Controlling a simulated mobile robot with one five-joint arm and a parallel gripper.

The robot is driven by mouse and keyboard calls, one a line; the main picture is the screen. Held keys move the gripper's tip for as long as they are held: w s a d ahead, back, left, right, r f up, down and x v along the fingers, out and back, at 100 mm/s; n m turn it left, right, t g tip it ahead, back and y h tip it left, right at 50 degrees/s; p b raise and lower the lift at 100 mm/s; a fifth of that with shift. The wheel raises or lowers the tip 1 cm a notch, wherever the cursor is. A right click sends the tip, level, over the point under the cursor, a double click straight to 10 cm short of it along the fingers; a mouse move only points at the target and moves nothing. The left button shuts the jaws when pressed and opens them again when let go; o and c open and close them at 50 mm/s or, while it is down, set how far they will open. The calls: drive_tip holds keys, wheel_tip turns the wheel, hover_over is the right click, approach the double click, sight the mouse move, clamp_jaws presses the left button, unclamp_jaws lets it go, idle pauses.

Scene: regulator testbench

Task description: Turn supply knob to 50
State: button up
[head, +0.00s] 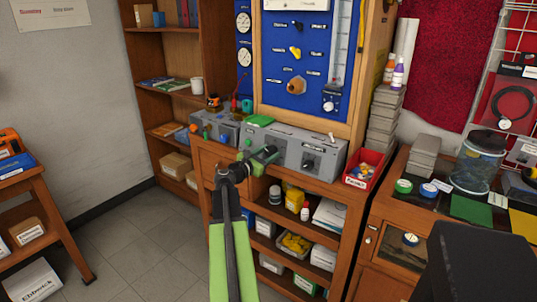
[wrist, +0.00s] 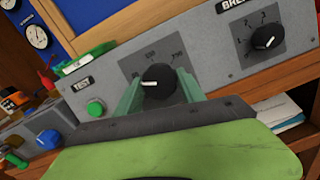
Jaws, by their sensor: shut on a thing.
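A black knob (wrist: 158,80) with a white pointer line sits on the grey panel (wrist: 205,55) in the wrist view. Its pointer points left, near the leftmost scale mark. Small white numbers arc above it; they are too blurred to read surely. My gripper (wrist: 158,92) has its two green fingers on either side of the knob and is shut on it. In the head view my gripper (head: 264,157) reaches the front of the grey box (head: 290,147) on the bench and mostly covers this knob. Any name label for the knob is hidden.
A green button (wrist: 95,108) under a TEST label is just left of the gripped knob. A second black knob (wrist: 266,37) is to the right, its label partly cut off. A red bin (head: 366,168) stands at the bench's right end.

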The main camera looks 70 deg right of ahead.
drive_tip(key=shift+m+g, duration=0.3)
drive_tip(key=shift+m, duration=0.5)
drive_tip(key=o, duration=1.4)
drive_tip(key=shift+c, duration=0.2)
drive_tip(key=v, duration=1.7)
drive_tip(key=shift+a+r, duration=0.15)
drive_tip(key=shift+a, duration=0.1)
